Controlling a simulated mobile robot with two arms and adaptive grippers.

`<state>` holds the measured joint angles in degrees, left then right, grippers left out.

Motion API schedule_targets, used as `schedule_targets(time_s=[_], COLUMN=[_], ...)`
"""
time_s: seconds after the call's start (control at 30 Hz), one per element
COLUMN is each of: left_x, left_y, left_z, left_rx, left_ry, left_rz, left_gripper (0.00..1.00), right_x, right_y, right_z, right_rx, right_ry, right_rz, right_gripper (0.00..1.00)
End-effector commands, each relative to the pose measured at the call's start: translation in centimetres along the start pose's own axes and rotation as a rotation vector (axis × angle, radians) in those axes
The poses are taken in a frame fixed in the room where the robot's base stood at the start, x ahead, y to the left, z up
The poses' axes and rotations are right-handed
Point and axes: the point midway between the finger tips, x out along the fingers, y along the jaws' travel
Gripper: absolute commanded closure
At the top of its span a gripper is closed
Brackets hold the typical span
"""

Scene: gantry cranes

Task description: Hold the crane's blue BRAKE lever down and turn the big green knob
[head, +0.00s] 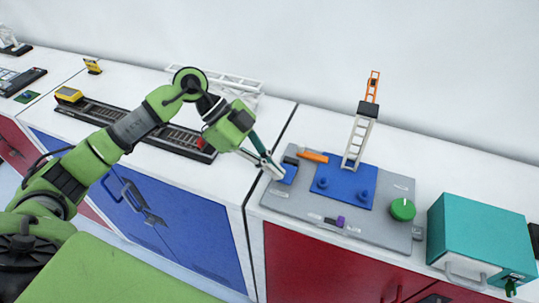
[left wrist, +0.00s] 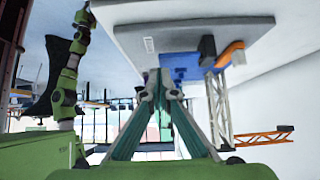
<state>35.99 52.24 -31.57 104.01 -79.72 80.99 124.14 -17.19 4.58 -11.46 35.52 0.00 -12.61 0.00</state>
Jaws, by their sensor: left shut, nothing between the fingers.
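The grey crane panel (head: 285,205) lies on the white counter, with a blue base plate (head: 345,190) in its middle. A blue lever part (head: 290,173) sits at the panel's far left edge, beside a black block. My left gripper (head: 277,173) is shut and empty, its tips at this blue part; I cannot tell whether they press on it. In the left wrist view the shut fingertips (left wrist: 162,88) are in front of the panel's edge, with blue behind them. The big green knob (head: 402,209) stands at the panel's right, with no gripper near it. My right gripper is not seen.
A lattice crane mast (head: 358,140) with an orange jib (head: 373,85) rises behind the blue plate. An orange handle (head: 313,157) and a small purple part (head: 340,221) are on the panel. A teal box (head: 468,235) stands close to its right.

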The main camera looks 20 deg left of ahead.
Motion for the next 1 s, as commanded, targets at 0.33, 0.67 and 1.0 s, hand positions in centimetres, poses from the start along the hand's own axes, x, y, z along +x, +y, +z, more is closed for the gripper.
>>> schedule_targets(time_s=[0.33,0.67,1.0], left_x=[0.4,1.1,1.8], left_y=[0.0,0.6,0.7], left_z=[0.5,1.3,1.8], left_rx=[0.000,0.074,0.078], left_ry=[0.000,-0.003,-0.001], left_rz=[0.000,-0.073,-0.078], left_gripper=[1.00,1.00,1.00], right_x=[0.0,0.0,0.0], right_y=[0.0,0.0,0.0], right_z=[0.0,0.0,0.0], right_rx=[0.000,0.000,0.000], right_ry=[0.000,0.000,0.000], right_rz=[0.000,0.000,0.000], right_gripper=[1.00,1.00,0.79])
